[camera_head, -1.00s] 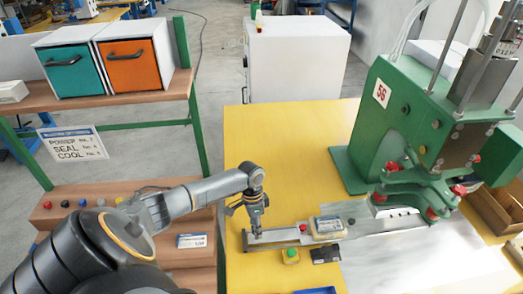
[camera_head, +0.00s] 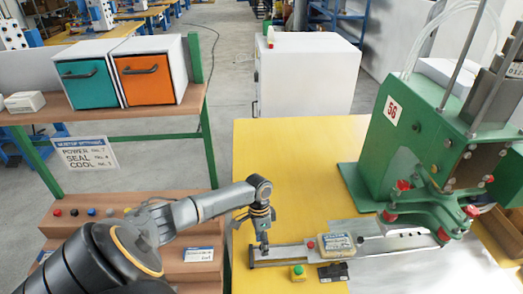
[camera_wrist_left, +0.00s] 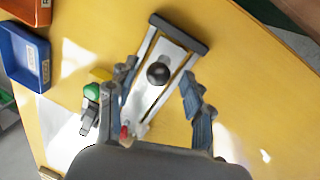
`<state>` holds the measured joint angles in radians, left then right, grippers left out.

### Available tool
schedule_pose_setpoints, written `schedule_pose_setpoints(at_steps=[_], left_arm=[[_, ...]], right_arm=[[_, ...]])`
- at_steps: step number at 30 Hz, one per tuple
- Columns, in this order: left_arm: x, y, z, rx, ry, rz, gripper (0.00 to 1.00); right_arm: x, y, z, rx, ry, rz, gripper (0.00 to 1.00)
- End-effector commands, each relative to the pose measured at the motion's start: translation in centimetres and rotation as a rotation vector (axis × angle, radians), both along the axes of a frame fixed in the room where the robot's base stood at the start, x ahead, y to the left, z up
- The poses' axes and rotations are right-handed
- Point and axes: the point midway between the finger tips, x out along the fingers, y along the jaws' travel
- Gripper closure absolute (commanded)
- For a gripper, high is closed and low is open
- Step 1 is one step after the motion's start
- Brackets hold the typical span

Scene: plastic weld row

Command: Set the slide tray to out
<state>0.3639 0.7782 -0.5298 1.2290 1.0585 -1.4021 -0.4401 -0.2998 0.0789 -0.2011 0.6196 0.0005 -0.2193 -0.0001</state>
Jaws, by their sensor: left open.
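The slide tray's metal rail (camera_head: 285,253) lies on the yellow table and runs right toward the green press (camera_head: 405,135). A block with a pale label (camera_head: 340,242) sits on the rail, beside a small red knob (camera_head: 310,245). In the left wrist view a round black knob (camera_wrist_left: 158,73) stands on the rail near its dark end bar (camera_wrist_left: 180,33). My left gripper (camera_head: 263,243) points down over the rail's left end. Its fingers are open, one on each side of the black knob in the wrist view; contact cannot be seen. My right gripper is out of view.
A green button on a yellow box (camera_head: 298,271) and a small black box (camera_head: 333,271) sit just in front of the rail. A blue bin (camera_wrist_left: 25,55) shows in the wrist view. The yellow table behind the rail (camera_head: 300,160) is clear.

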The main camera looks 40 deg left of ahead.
Motion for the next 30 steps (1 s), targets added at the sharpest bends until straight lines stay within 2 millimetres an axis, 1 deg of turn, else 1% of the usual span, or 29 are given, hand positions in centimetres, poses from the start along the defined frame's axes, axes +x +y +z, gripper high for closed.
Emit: schedule_pose_setpoints(at_steps=[5,9,12,15,18,21,30], left_arm=[[0.4,0.8,3.3,0.003,-0.004,-0.001,0.49],[0.6,1.3,6.3,0.004,-0.003,0.0,0.49],[0.8,1.6,8.2,0.004,-0.003,0.0,0.49],[0.9,1.8,9.6,0.003,-0.001,0.001,0.49],[0.9,2.0,10.6,0.002,0.0,0.002,0.49],[1.0,2.1,11.0,0.002,0.0,0.001,0.49],[0.9,2.1,11.1,0.001,0.001,0.001,0.49]], right_arm=[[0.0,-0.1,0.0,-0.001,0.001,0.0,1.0],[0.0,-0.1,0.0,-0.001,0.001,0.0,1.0],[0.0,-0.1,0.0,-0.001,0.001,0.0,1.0],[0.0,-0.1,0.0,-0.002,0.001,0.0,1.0],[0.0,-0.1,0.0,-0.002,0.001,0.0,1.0],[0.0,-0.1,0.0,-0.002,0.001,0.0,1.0],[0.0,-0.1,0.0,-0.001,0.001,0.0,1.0]])
